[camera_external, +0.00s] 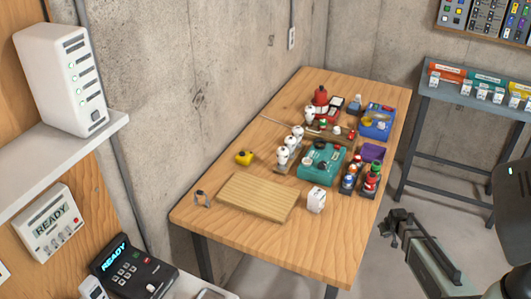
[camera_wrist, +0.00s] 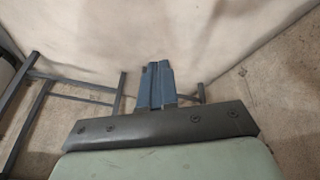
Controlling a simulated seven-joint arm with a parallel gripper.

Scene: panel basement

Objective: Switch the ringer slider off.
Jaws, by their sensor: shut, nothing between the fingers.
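A dark desk unit (camera_external: 132,268) with a lit READY display and several buttons sits at the lower left in the external view. My gripper (camera_external: 393,222) is at the right of the external view, past the table's right edge and far from the desk unit. In the wrist view its blue-grey fingers (camera_wrist: 156,80) are together and empty, with a bare wall behind them.
A wooden table (camera_external: 190,212) with bottles, a wooden board (camera_external: 257,197) and a teal case (camera_external: 321,164) stands between my gripper and the desk unit. A white wall panel (camera_external: 48,222) and a white shelf box (camera_external: 65,80) are at left. A grey rack (camera_external: 450,98) stands at right.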

